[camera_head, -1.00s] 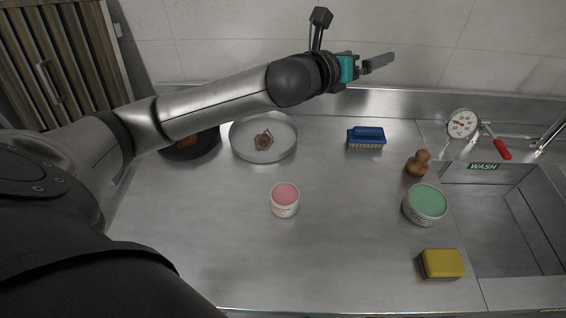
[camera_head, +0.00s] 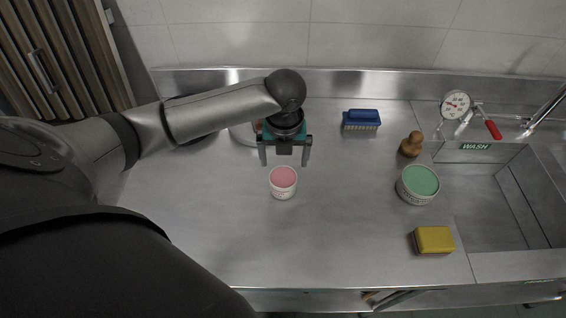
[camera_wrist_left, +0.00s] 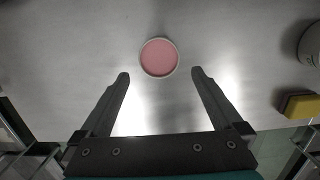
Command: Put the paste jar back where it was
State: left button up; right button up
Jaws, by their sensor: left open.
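A small white jar with a pink top (camera_head: 283,181) stands upright on the steel counter. It also shows in the left wrist view (camera_wrist_left: 158,57), just beyond and between the fingertips. A wider jar with a green top (camera_head: 418,183) stands to the right, near the sink. The labels are too small to read. My left gripper (camera_head: 285,162) is open and empty, pointing down over the counter just behind the pink-topped jar, and does not hold it. My right gripper is not in view.
A blue brush (camera_head: 362,120), a brown wooden knob-shaped tool (camera_head: 411,145) and a yellow sponge (camera_head: 434,240) lie around the green-topped jar. The sink (camera_head: 480,205) is at the right. The counter in front of the pink-topped jar is clear.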

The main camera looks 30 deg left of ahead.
aim_at(283, 177)
pick_arm(q)
jog(key=f, duration=0.5)
jog(key=shift+w+a+f, duration=0.1)
jog(key=shift+w+a, duration=0.05)
jog(key=shift+w, duration=0.15)
jog(key=shift+a+f+b, duration=0.15)
jog(key=shift+f+b, duration=0.35)
jog(key=shift+f, duration=2.2)
jog(key=shift+w+r, duration=0.1)
jog(key=shift+r, duration=0.05)
jog(key=c, duration=1.5)
